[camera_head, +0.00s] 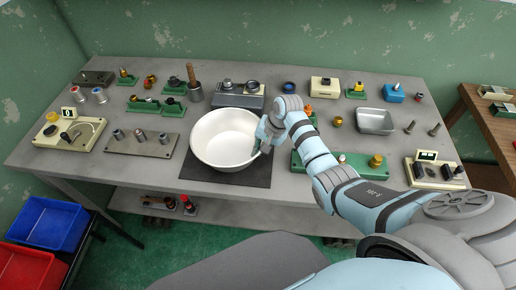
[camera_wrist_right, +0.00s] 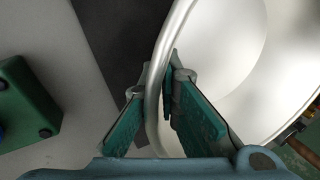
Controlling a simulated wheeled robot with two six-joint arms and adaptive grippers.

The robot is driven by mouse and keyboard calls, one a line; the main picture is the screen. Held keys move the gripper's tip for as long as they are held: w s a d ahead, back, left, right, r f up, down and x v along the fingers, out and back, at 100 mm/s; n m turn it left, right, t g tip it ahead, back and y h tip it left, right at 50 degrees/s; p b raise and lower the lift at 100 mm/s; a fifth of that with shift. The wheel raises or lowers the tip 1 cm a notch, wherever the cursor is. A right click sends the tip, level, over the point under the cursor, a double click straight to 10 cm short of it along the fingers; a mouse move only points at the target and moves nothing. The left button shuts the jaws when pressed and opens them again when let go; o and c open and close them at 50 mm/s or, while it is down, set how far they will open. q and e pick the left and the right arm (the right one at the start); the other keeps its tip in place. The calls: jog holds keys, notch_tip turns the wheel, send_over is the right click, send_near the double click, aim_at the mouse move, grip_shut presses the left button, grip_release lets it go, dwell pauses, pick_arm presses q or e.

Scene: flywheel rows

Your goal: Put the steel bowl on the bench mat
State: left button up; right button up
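The steel bowl (camera_head: 224,138) is wide, round and pale, and is upright over the dark bench mat (camera_head: 258,177). The mat shows at its front and right edges; the bowl hides the rest. I cannot tell whether the bowl's base touches the mat. My right gripper (camera_head: 262,148) is at the bowl's right rim. In the right wrist view, its teal fingers (camera_wrist_right: 158,95) are on either side of the bowl's rim (camera_wrist_right: 174,35), one inside and one outside, and look closed on it. My left gripper is not in view.
A plate with pegs (camera_head: 146,143) lies left. A green block (camera_head: 330,162) lies right of the mat, and a metal tray (camera_head: 375,121) farther right.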

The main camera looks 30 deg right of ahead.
jog(key=o, duration=0.4)
jog(key=shift+w, duration=0.15)
jog(key=shift+r, duration=0.1)
jog(key=shift+r, duration=0.3)
jog(key=p+v, duration=0.2)
jog(key=v, duration=0.9)
jog(key=shift+r, duration=0.4)
jog(key=shift+s+d, duration=0.1)
jog(key=shift+s, duration=0.15)
